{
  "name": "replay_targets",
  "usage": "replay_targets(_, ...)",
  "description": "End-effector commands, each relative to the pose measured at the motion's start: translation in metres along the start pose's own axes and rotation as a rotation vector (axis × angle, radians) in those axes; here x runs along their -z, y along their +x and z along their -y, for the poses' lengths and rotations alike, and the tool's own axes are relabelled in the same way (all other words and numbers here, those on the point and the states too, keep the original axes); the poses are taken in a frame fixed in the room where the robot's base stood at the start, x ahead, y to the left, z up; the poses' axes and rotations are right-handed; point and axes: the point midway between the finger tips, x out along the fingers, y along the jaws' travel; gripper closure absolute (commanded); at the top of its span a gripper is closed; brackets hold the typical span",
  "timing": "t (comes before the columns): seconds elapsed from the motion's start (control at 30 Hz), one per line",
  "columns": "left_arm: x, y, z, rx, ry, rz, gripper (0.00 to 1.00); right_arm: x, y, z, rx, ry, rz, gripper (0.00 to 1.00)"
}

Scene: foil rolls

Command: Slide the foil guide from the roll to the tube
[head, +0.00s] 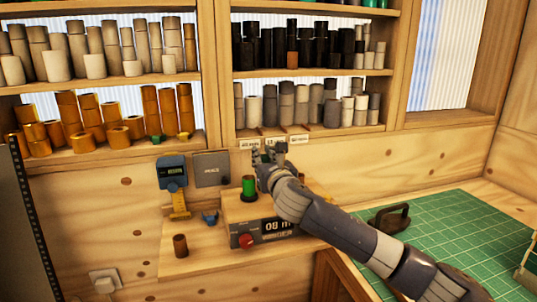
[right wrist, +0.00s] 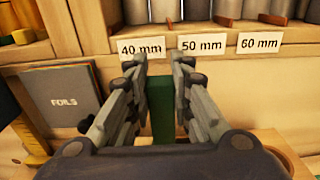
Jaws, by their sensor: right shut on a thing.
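My right gripper (head: 269,150) is in front of the shelf edge, by the size labels, above the wooden machine. In the right wrist view its fingers (right wrist: 159,75) are shut on a dark green upright piece (right wrist: 160,110) that shows between them. I cannot tell for sure whether this piece is the foil guide, and the hand hides it in the head view. A green roll (head: 249,187) stands upright on the machine, just left of my right wrist. A brown tube (head: 180,246) stands on the bench at the front left, apart from the gripper. My left gripper is not in view.
The machine (head: 265,232) with a red knob sits under my right arm. A blue gauge (head: 172,172) and a grey foils booklet (head: 211,168) are at its left. Shelves (head: 330,133) with several rolls stand behind. A green mat (head: 455,225) bears a dark tool (head: 390,218).

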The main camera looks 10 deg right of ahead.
Motion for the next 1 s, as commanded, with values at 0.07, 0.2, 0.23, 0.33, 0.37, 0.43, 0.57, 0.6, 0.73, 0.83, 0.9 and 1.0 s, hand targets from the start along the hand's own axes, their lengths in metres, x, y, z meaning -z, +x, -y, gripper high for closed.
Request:
replay_targets(0.07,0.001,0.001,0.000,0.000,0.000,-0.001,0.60,0.001,-0.001,-0.003,-0.007,0.002,0.001,1.00)
replay_targets(0.2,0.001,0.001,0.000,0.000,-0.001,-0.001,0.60,0.001,-0.001,-0.003,-0.008,0.002,0.000,0.62)
replay_targets(0.23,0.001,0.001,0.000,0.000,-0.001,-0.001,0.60,0.001,-0.001,-0.003,-0.008,0.002,0.000,0.59)
replay_targets(0.33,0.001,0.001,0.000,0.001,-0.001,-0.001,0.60,0.001,-0.001,-0.003,-0.007,0.002,0.000,0.59)
replay_targets(0.37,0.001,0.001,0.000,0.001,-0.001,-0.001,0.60,0.001,0.000,-0.002,-0.006,0.002,0.000,0.59)
replay_targets(0.43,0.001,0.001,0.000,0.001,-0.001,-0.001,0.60,0.001,0.000,-0.002,-0.005,0.002,0.000,0.59)
replay_targets(0.57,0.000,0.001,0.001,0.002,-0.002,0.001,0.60,0.001,-0.001,-0.001,-0.004,0.001,0.000,0.59)
replay_targets(0.6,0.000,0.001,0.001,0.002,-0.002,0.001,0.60,0.001,-0.002,-0.001,-0.004,0.001,0.000,0.59)
replay_targets(0.73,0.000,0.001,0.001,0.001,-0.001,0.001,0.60,0.001,-0.010,-0.001,-0.005,0.001,0.000,0.59)
replay_targets(0.83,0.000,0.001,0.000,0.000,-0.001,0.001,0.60,0.001,-0.023,-0.002,-0.006,0.000,0.001,0.59)
replay_targets(0.9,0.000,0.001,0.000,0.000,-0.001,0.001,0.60,0.001,-0.034,-0.002,-0.007,0.000,0.001,0.59)
replay_targets(1.0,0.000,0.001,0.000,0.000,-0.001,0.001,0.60,0.001,-0.051,-0.002,-0.007,0.000,0.000,0.59)
